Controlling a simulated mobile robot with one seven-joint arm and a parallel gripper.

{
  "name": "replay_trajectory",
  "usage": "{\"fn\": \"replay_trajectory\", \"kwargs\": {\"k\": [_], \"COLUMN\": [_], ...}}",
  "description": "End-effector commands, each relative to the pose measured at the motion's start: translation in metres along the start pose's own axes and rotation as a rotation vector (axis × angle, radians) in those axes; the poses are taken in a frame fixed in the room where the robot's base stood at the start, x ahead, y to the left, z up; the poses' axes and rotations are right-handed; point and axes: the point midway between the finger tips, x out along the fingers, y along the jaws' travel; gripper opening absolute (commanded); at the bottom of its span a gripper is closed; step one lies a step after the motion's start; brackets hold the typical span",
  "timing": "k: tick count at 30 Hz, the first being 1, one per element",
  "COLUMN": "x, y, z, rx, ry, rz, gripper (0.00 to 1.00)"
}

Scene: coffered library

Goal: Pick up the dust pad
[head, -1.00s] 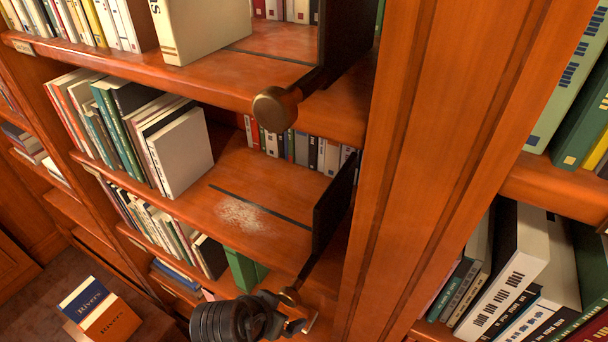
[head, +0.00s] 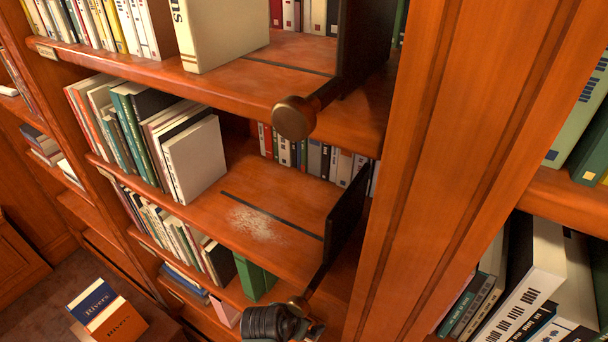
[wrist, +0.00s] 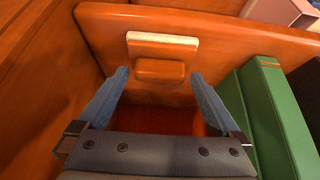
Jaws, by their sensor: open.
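A block-shaped thing that looks like the dust pad (wrist: 160,71) shows in the wrist view, with a reddish-brown grip and a pale strip along its far side. It rests against or on a wooden surface; I cannot tell which. My gripper (wrist: 160,79) is open, with its two blue-grey fingers on either side of the grip in the picture. Whether they touch it is unclear. In the head view, only a dark part of my arm (head: 275,323) shows at the bottom edge; the fingers and the pad are hidden there.
A green book (wrist: 263,115) stands close to the right finger. A pale dust patch (head: 257,222) lies on the middle shelf (head: 200,212). Black dividers with brass knobs (head: 294,117) jut from the shelves. A thick wooden upright (head: 450,130) stands to the right.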

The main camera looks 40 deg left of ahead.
Motion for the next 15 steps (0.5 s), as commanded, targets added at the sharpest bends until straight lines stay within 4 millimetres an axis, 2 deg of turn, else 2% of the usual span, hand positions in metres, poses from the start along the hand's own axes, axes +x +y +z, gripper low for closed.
{"fn": "replay_trajectory", "kwargs": {"k": [9,15], "x": [0.0043,0.0042], "y": [0.0002,0.0002], "z": [0.0002,0.0003], "rx": [0.0,0.0], "ry": [0.0,0.0], "rz": [0.0,0.0], "gripper": [1.0,0.64]}}
